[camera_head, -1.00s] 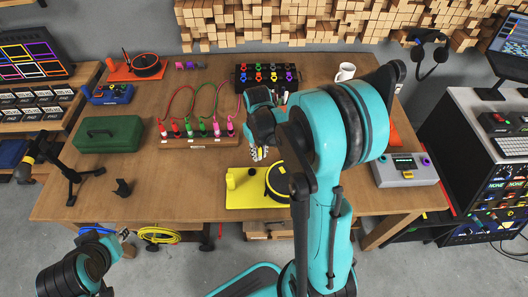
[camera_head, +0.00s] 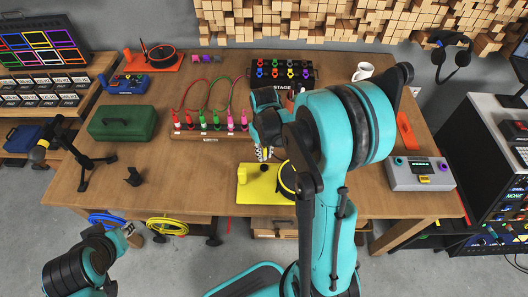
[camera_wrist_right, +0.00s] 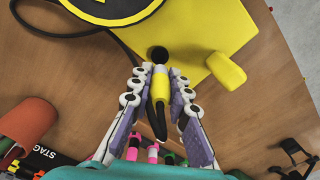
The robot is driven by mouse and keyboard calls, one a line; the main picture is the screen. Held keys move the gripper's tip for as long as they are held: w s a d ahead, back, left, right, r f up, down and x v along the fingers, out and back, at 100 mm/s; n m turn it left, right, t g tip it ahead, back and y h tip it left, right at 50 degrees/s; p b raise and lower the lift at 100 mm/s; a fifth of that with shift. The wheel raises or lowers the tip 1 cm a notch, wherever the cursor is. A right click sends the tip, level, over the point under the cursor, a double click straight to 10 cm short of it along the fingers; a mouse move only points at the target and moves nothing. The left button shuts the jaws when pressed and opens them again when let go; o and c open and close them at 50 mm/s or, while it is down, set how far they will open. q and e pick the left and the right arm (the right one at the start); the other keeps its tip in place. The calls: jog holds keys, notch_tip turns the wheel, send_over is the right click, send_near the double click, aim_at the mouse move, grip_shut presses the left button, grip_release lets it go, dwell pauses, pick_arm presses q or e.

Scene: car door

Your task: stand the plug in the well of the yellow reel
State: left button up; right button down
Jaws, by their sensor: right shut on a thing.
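The yellow reel (camera_head: 257,196) lies near the front edge of the wooden table. It has a flat yellow plate, a round black-rimmed drum and a yellow block. In the right wrist view the reel's plate (camera_wrist_right: 196,28) fills the top, with a dark round well (camera_wrist_right: 159,53) near its edge. My right gripper (camera_wrist_right: 157,80) is shut on the yellow, white and black plug (camera_wrist_right: 160,86). The plug's pale end points at the well; I cannot tell whether it has entered. My right gripper (camera_head: 264,154) also shows in the head view. My left gripper (camera_head: 128,229) is low at the left, away from the reel.
A rack of coloured plugs (camera_head: 208,135) with red and green cables stands behind the reel. A black STAGE box (camera_head: 284,72) stands at the back. A green case (camera_head: 122,122) and a small black holder (camera_head: 133,176) are to the left. A grey box (camera_head: 420,174) is at the right.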

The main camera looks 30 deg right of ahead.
jog(key=shift+f+b, duration=1.25)
jog(key=shift+f, duration=0.6)
jog(key=shift+f+b, duration=0.95)
jog(key=shift+f, duration=0.05)
jog(key=c, duration=1.4)
grip_release()
jog(key=shift+o, duration=0.2)
jog(key=shift+r, duration=0.1)
notch_tip(320, 180, up, 12)
jog(key=shift+f, duration=0.1)
